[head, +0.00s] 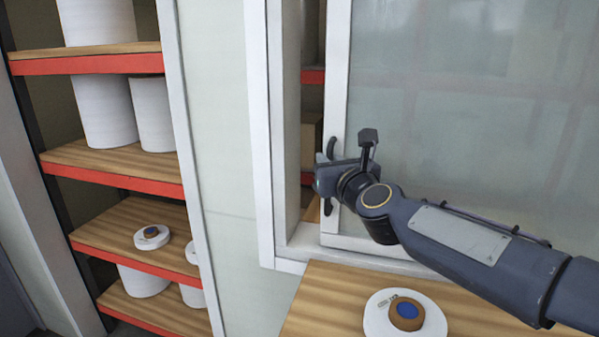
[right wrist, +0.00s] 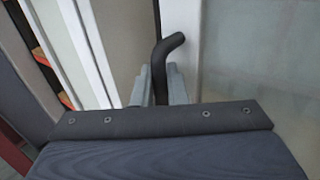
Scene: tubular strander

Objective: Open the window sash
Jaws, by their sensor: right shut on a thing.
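The window sash (head: 335,95) is a white frame with a large cloudy glass pane, on the right of the head view. A gap shows between its left edge and the white outer window frame (head: 259,130), so the sash stands partly open. A dark curved handle (head: 331,148) is on the sash's left stile. My right gripper (head: 324,181) is at this handle and hides its middle. In the right wrist view, the two grey fingers (right wrist: 160,86) are shut around the black handle (right wrist: 168,48), whose bent end sticks out above them. My left gripper is not in view.
A wooden ledge (head: 330,290) below the window holds a white disc with a brown and blue centre (head: 407,312). At left, a red-edged shelf rack (head: 115,160) holds white cylinders (head: 103,110). More shelving shows through the gap.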

